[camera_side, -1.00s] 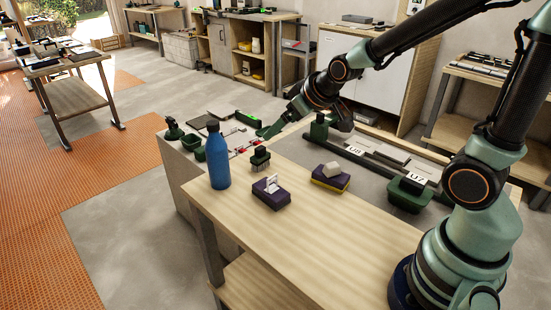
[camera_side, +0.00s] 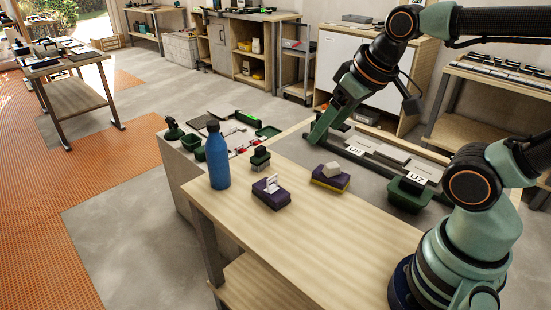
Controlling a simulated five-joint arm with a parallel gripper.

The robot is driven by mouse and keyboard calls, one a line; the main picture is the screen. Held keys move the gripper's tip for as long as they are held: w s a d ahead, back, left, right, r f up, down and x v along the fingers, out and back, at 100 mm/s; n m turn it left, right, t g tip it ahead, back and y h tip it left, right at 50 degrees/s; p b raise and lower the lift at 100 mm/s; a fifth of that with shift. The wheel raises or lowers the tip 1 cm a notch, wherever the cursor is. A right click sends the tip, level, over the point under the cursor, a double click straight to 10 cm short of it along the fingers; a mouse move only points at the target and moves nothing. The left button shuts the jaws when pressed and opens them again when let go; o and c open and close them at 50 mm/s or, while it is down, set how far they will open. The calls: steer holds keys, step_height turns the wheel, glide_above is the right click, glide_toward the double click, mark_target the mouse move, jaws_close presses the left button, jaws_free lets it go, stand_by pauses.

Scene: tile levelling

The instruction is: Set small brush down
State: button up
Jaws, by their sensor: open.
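A small dark green block-like item (camera_side: 260,157) stands upright on the wooden bench, behind the purple blocks. It may be the small brush, but its underside is too small to make out. My gripper (camera_side: 312,139) is to its right, over the far edge of the grey panel (camera_side: 300,157), apart from the green item. The gripper is open, and no held thing shows at its tips. A shallow green tray (camera_side: 268,131) lies on the side table beyond the green item.
A blue bottle (camera_side: 217,158) stands upright at the bench's left corner. A purple block (camera_side: 271,194) and a purple-and-yellow block (camera_side: 331,178) lie on the bench. A dark green tub (camera_side: 408,194) sits at the right. The bench front is clear.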

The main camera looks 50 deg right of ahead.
steer(key=w+d+r+m+g, duration=0.1)
steer(key=w+r+m, duration=0.25)
steer(key=w, duration=0.25)
steer(key=m+g, duration=0.5)
steer(key=m, duration=0.9)
glide_above(261, 156)
steer(key=d, duration=0.2)
steer(key=f, duration=1.5)
steer(key=shift+w+a, duration=0.25)
steer(key=shift+f, duration=0.7)
step_height(261, 156, down, 6)
steer(key=shift+r, duration=0.1)
steer(key=shift+w+a+f, duration=0.15)
steer(key=shift+a+f, duration=0.05)
steer(key=shift+f, duration=1.2)
steer(key=shift+w+a+f, duration=0.15)
steer(key=shift+f, duration=1.2)
jaws_close()
